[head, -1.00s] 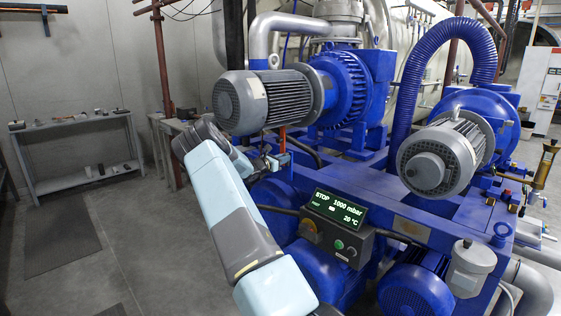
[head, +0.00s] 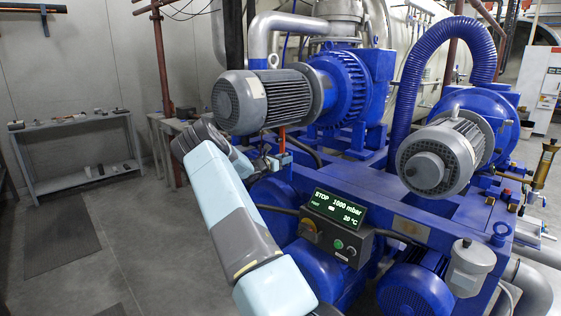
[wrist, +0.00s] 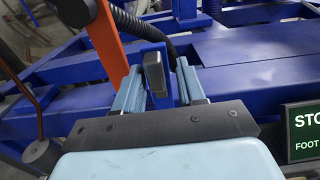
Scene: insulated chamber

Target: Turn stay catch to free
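A small dark grey block (wrist: 153,74), perhaps the stay catch, stands in front of a blue upright plate in the wrist view. An orange lever (wrist: 106,40) slants up just left of it and also shows in the head view (head: 283,139). My gripper (wrist: 160,80) is open, with one finger on each side of the block. Gaps show between the fingers and the block, so I see no firm contact. In the head view my gripper (head: 273,162) is small and partly hidden by my arm, near the foot of the lever.
Blue frame beams (wrist: 255,80) surround the gripper. A black hose (wrist: 140,28) runs close behind the block. A grey motor (head: 240,100) hangs above. A control box (head: 340,225) with a lit display reading STOP is to the right. Open floor lies left.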

